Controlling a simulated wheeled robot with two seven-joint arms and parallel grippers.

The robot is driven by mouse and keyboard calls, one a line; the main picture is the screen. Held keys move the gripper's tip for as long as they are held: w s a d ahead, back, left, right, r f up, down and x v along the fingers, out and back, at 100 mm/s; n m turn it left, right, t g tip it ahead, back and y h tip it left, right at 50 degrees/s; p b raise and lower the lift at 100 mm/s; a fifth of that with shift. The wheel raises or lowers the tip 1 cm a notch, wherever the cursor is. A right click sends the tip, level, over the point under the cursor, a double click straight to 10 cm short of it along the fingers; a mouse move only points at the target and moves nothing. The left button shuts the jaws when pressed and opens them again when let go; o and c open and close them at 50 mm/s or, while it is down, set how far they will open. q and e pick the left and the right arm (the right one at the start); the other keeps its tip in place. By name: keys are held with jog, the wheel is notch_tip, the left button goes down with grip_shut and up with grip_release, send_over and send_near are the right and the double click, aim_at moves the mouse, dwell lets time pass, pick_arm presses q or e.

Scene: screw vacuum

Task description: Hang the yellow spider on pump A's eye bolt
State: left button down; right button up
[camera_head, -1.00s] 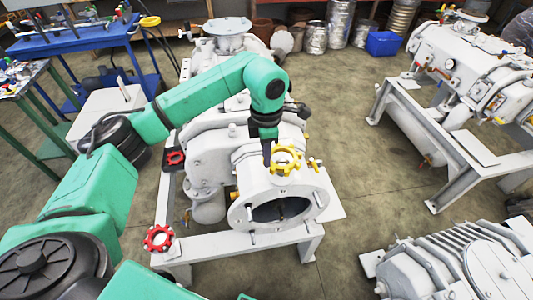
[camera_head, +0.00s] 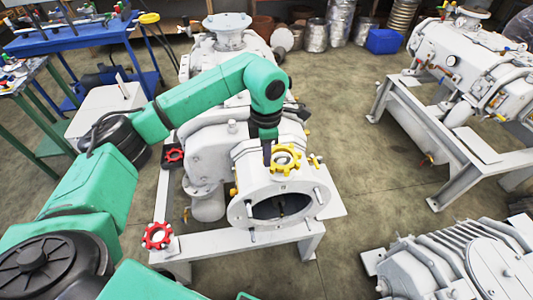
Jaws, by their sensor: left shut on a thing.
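The yellow spider (camera_head: 286,160), a ring with short knobs, is beside the fingertips of my left gripper (camera_head: 268,157). My left gripper points down and is shut on the spider's left side. The spider shows just above the round front flange of the white pump (camera_head: 213,156) in the middle. I cannot tell whether it touches the pump. I cannot make out the eye bolt; the arm and spider cover part of the pump's top. My right gripper is not in view.
Another white pump (camera_head: 455,65) stands at right, a ribbed machine (camera_head: 450,268) at lower right. Floor between them is clear.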

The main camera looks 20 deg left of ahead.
pick_arm(q)
jog(key=shift+f+b, duration=1.4)
jog(key=shift+f, duration=0.45)
jog(key=c, duration=0.8)
grip_release()
jog(key=shift+o, duration=0.2)
notch_tip(320, 180, up, 10)
jog(key=shift+f+b, duration=0.15)
jog(key=shift+b, duration=0.55)
notch_tip(320, 180, up, 5)
jog(key=shift+p, duration=0.55)
jog(key=shift+s+f, duration=0.1)
